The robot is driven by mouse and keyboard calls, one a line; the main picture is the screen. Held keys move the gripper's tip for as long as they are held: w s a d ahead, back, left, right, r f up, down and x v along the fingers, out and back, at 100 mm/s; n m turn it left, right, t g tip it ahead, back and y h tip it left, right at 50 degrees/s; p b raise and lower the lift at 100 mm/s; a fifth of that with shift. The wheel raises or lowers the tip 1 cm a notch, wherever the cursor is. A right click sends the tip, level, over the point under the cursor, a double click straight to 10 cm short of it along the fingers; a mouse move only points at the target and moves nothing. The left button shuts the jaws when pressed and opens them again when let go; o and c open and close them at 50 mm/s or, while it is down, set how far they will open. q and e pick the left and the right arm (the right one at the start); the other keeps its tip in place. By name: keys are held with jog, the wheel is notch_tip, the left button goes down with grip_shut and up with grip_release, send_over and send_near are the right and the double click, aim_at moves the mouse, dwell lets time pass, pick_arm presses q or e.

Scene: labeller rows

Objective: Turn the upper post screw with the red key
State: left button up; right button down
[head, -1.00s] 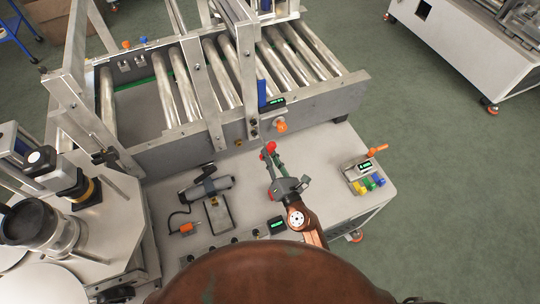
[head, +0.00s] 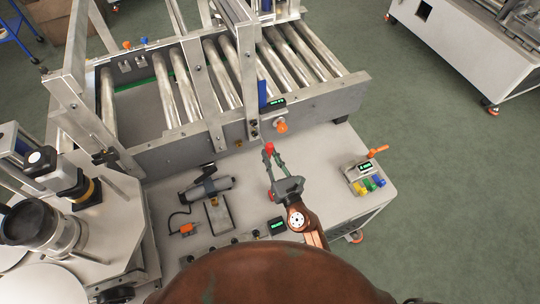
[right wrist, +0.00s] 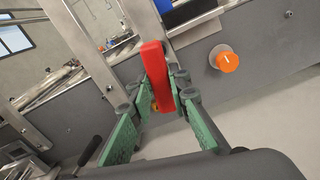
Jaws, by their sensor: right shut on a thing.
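My right gripper (head: 271,154) is shut on the red key (head: 269,147), in front of the conveyor's side wall. In the right wrist view, the red key (right wrist: 157,82) stands between the green-padded fingers of the gripper (right wrist: 162,108). The metal post (head: 248,100) rises just beyond it. The upper post screw (head: 253,123) shows as a small dark spot low on the post, with another dark spot close below. The key tip is hidden, so I cannot tell whether it touches a screw. My left gripper is not in view.
An orange knob (head: 281,127) sits right of the post, below a small green display (head: 277,102). A grey hand tool (head: 208,187) lies left on the table. A button box (head: 365,175) with an orange lever stands right. Bare tabletop (head: 320,160) lies between.

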jog(key=shift+n, duration=0.8)
jog(key=n, duration=0.3)
jog(key=shift+r, duration=0.1)
jog(key=n, duration=0.4)
jog(key=shift+a+n, duration=0.1)
jog(key=shift+n, duration=0.9)
jog(key=n, duration=0.9)
